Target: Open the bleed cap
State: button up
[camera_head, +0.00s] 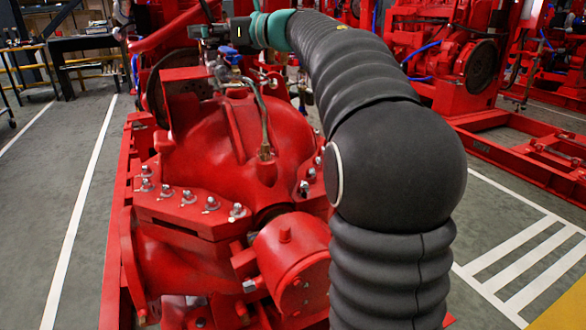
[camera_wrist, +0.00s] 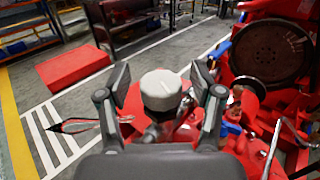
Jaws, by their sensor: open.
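The bleed cap (camera_wrist: 162,90) looks like a pale grey knob with a faceted rim, in the middle of the wrist view. My gripper (camera_wrist: 158,85) is open, with one finger on each side of the cap and a visible gap on both sides. The cap stands on a darker stem, partly hidden by my gripper's body. In the head view my gripper (camera_head: 208,31) is small at the far end of my arm, over the far part of the red pump (camera_head: 235,140). The cap cannot be made out clearly there.
A blue part (camera_wrist: 232,130) and a round dark disc (camera_wrist: 272,52) lie right of my gripper in the wrist view. A thin metal pipe (camera_head: 262,118) rises from the pump casing. Bolts (camera_head: 190,197) line its flange.

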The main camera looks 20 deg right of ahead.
jog(key=v, duration=1.4)
notch_tip(320, 180, up, 6)
jog(key=m+t+h+p, duration=0.2)
jog(key=m+t+h, duration=0.55)
jog(key=m, duration=0.85)
jog(key=s+a+f+m+g+h+p, duration=0.1)
jog(key=s+f+m+g+h+p, duration=0.1)
jog(key=s+f+m+g, duration=0.3)
jog(key=s+a+f+m+g+h+p, duration=0.2)
jog(key=s+f+m+g+h, duration=0.3)
jog(key=s+f+m, duration=0.8)
notch_tip(320, 180, down, 7)
jog(key=m+p, duration=0.1)
jog(key=m, duration=0.6)
jog(key=shift+g, duration=0.35)
jog(key=shift+f, duration=0.1)
